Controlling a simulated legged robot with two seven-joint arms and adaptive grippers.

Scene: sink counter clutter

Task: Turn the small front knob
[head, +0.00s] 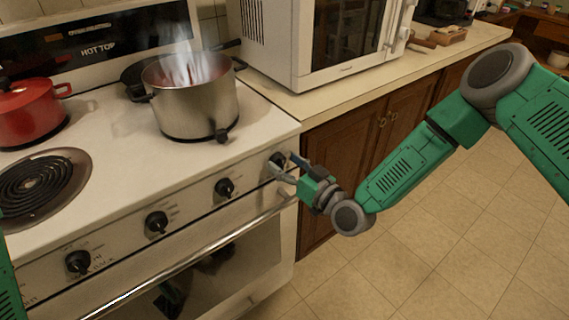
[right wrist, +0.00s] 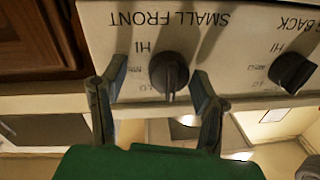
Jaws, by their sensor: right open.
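The small front knob (head: 277,160) is the black knob at the right end of the stove's front panel. In the right wrist view the knob (right wrist: 168,72) sits under the upside-down words SMALL FRONT, its grip bar roughly upright in the picture. My right gripper (head: 287,167) is in front of this knob. In the right wrist view the open fingers (right wrist: 159,82) stand one on each side of the knob, with visible gaps. Whether the fingertips reach past the knob's face is hard to tell. My left gripper is not in view.
Other knobs (head: 225,187) line the panel to the left, above the oven handle (head: 190,256). A steaming steel pot (head: 190,108) and a red pot (head: 30,115) stand on the stove. A microwave (head: 320,50) sits on the counter. The floor (head: 420,250) at right is clear.

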